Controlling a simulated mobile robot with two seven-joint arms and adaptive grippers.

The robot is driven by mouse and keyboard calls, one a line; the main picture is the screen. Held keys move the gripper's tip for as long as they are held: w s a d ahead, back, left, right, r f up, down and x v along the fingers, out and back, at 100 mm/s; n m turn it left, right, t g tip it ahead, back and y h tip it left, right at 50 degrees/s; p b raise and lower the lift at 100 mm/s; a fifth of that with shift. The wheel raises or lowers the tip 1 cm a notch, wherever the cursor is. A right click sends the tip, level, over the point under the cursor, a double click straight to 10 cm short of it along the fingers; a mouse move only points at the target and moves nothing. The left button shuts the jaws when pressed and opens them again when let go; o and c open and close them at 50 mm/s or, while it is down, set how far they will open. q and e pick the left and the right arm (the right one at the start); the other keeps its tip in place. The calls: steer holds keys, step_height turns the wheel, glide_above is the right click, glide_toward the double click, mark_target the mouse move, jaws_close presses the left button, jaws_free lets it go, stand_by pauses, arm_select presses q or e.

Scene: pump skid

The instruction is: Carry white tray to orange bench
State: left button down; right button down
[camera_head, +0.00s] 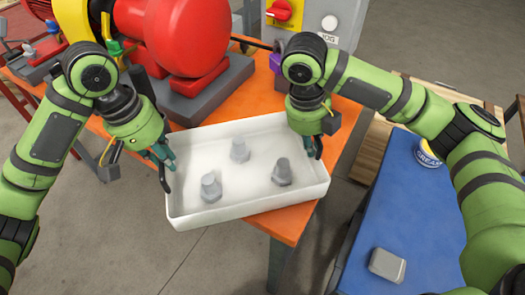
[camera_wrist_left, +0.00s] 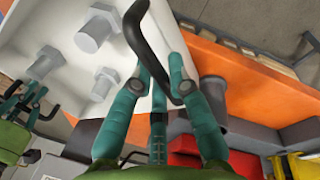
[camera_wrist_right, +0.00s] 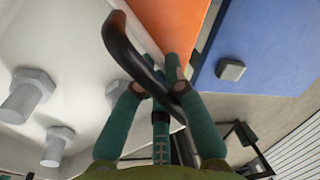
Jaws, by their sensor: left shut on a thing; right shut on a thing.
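The white tray (camera_head: 245,207) is at the front corner of the orange bench (camera_head: 287,224), its left front part out past the bench edge. Three grey hex bolts stand in it: back (camera_head: 240,151), left (camera_head: 211,188) and right (camera_head: 283,172). I cannot tell whether the tray rests on the bench or hangs just above it. My left gripper (camera_head: 164,160) is shut on the black handle (camera_wrist_left: 150,45) at the tray's left end. My right gripper (camera_head: 314,147) is shut on the black handle (camera_wrist_right: 127,48) at its right end. The tray looks about level.
A red pump (camera_head: 185,35) on a grey base stands on the bench behind the tray. A blue bench (camera_head: 400,225) at the right holds a grey block (camera_head: 387,265) and a grease tin (camera_head: 427,153). A grey switch box (camera_head: 315,20) stands behind. Floor is clear at front left.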

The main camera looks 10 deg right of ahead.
arm_select(q)
steer(key=c, duration=1.2)
jaws_free()
steer(key=shift+d+f, duration=0.1)
steer(key=shift+f, duration=0.05)
arm_select(e)
steer(key=c, duration=1.3)
jaws_free()
steer(key=shift+a+f, duration=0.1)
steer(key=shift+f, duration=0.1)
arm_select(q)
steer(key=shift+s, duration=0.1)
arm_select(e)
steer(key=shift+s, duration=0.1)
arm_select(q)
steer(key=shift+a+r, duration=0.2)
steer(key=shift+r, duration=0.35)
arm_select(e)
steer(key=shift+r, duration=0.6)
arm_select(q)
step_height(320, 180, up, 11)
steer(key=a, duration=0.2)
steer(key=shift+f, duration=0.15)
arm_select(e)
step_height(320, 180, up, 11)
steer(key=a, duration=0.2)
steer(key=shift+f, duration=0.15)
